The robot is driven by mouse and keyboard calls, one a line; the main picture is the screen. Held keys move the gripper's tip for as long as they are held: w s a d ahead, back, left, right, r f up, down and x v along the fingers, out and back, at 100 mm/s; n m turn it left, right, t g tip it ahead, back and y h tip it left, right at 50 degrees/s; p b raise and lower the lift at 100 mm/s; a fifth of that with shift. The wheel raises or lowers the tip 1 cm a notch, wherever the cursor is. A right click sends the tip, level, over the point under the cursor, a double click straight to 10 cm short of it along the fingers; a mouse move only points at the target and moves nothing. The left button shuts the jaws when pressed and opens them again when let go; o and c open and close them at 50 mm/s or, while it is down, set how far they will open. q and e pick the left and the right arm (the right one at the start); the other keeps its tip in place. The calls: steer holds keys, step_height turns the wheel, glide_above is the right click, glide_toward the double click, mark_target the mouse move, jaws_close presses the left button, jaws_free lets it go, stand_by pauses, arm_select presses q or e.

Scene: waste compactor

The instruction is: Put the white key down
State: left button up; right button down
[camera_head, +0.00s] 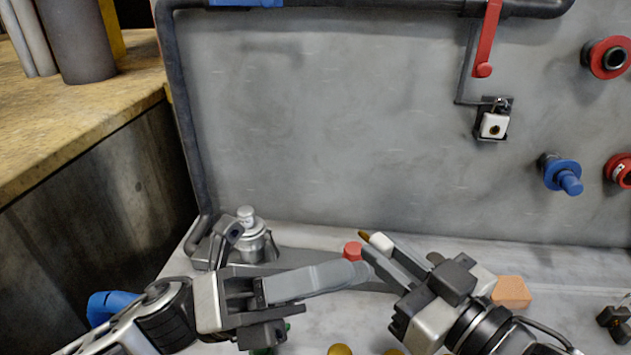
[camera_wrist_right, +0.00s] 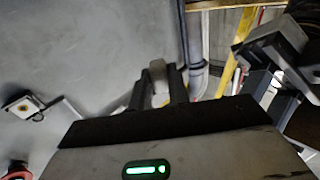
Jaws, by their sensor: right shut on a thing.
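The white key (camera_head: 381,243) has a brown-gold tip and is held at the fingertips of my right gripper (camera_head: 378,250), which is shut on it. In the right wrist view, a pale part of the key (camera_wrist_right: 158,73) shows between the two dark fingers; the rest is hidden. The key is near the back wall, above the pale ledge. My left gripper (camera_head: 295,248) is lower left, its fingers spread apart with nothing seen between them. One of its long grey fingers reaches close to the right gripper's tips.
A white lock (camera_head: 493,126) hangs on the wall below a red lever (camera_head: 487,45). A silver bottle (camera_head: 252,238), red cylinder (camera_head: 352,251) and orange block (camera_head: 511,292) are on the pale ledge. Blue (camera_head: 563,174) and red (camera_head: 607,57) fittings project from the wall.

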arm_select(q)
steer(key=s+d+r+m+g+y, duration=0.25)
steer(key=s+m+g+y, duration=0.4)
steer(key=m, duration=0.65)
steer(key=m+t+y, duration=0.8)
steer(key=t+y, duration=0.3)
steer(key=y, duration=0.1)
glide_toward(366, 235)
steer(key=shift+h, duration=0.25)
steer(key=x, duration=0.9)
steer(key=shift+a+f, duration=0.15)
steer(key=shift+f, duration=0.05)
jaws_close()
arm_select(e)
steer(key=c, duration=1.3)
jaws_free()
steer(key=shift+o, duration=0.2)
